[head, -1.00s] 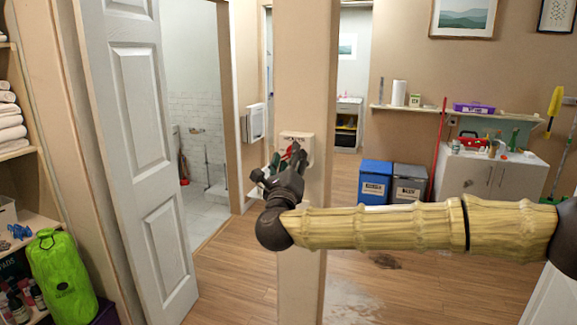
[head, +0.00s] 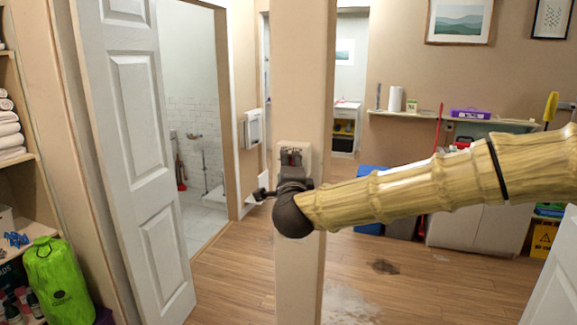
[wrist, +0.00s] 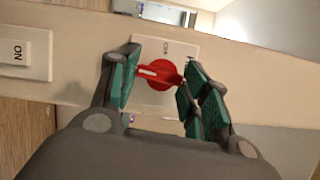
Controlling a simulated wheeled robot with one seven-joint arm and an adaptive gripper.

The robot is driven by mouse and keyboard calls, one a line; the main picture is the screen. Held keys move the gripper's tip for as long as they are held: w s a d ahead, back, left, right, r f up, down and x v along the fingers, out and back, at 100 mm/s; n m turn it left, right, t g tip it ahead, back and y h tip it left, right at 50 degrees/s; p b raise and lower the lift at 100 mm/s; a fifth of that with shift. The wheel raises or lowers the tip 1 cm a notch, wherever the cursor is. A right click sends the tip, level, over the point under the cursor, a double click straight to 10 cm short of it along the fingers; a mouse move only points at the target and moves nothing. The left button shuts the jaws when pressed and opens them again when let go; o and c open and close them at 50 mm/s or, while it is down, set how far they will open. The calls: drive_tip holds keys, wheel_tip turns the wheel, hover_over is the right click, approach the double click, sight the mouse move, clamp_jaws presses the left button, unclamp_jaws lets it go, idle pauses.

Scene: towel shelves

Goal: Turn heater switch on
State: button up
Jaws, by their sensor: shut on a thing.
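In the wrist view, a red rotary switch (wrist: 160,74) sits on a white wall plate (wrist: 176,47), with its pointer toward the left finger. The small marking on the plate is too small to read surely. My gripper (wrist: 160,85) has its teal-padded fingers on either side of the red knob and is shut on it. In the head view my gripper (head: 291,162) is at the front of the pillar, against the pale switch plate (head: 306,148). The knob is mostly hidden there behind the fingers.
A second white switch plate (wrist: 22,50) with lettering is at the left in the wrist view. The pillar (head: 300,75) stands between an open white door (head: 133,130) and the room behind. A green bag (head: 58,280) is at lower left. Wooden floor lies open around the pillar.

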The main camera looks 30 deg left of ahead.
drive_tip(key=shift+n, duration=0.6)
drive_tip(key=o, duration=1)
drive_tip(key=shift+s+d, duration=0.1)
drive_tip(key=v, duration=1.1)
drive_tip(key=shift+s+d+r, duration=0.2)
drive_tip(key=shift+s, duration=0.15)
